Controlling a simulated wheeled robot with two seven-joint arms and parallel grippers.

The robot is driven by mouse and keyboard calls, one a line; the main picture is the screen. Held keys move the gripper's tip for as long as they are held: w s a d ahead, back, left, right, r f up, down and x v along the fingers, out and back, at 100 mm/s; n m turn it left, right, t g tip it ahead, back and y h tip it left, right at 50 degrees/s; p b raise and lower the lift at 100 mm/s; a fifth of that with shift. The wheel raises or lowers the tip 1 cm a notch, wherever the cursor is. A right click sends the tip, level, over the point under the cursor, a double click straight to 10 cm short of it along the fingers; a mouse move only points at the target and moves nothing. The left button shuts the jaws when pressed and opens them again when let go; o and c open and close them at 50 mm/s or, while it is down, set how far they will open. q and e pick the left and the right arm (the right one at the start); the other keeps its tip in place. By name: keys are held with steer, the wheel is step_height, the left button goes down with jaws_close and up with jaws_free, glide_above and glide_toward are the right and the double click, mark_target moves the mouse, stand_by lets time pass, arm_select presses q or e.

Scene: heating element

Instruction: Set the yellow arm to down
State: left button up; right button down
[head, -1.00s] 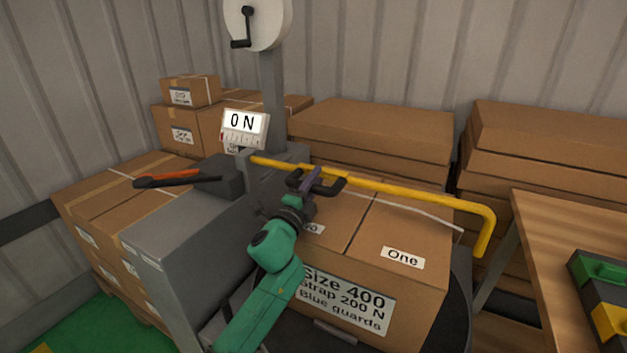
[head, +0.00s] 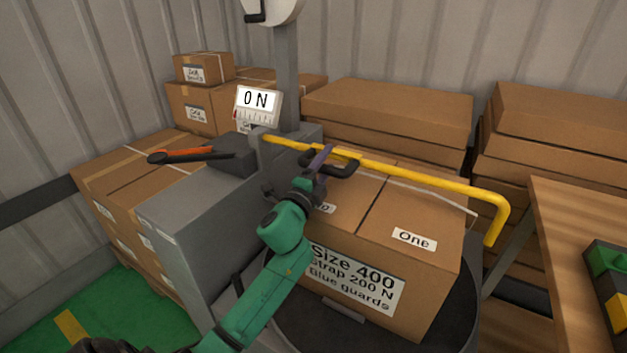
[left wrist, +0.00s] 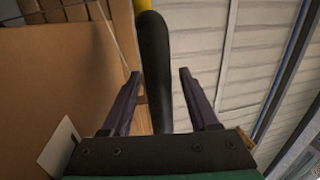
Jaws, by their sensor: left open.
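The yellow arm (head: 420,178) is a long bar, raised above the large cardboard box and sloping gently down to the right, with its far end bent downward. A black handle (head: 345,171) is attached near its left part. My left gripper (head: 325,158), with purple fingers, is at this handle. In the left wrist view, the open fingers (left wrist: 158,78) stand on either side of the black handle (left wrist: 157,85), with gaps on both sides. A bit of the yellow arm (left wrist: 143,5) shows at the top there. My right gripper is not in view.
The box (head: 345,280) under the arm stands on a dark round turntable (head: 460,325). A grey machine body (head: 190,215) with an "0 N" display (head: 258,104) is at left. A wooden table (head: 580,220) is at right. Stacked boxes (head: 390,110) fill the back.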

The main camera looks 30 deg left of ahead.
arm_select(q)
steer(key=a+b+v, duration=0.1)
steer(key=v, duration=1.2)
steer(key=shift+d+b, duration=0.35)
steer(key=shift+d, duration=0.05)
steer(key=shift+s+f, duration=0.15)
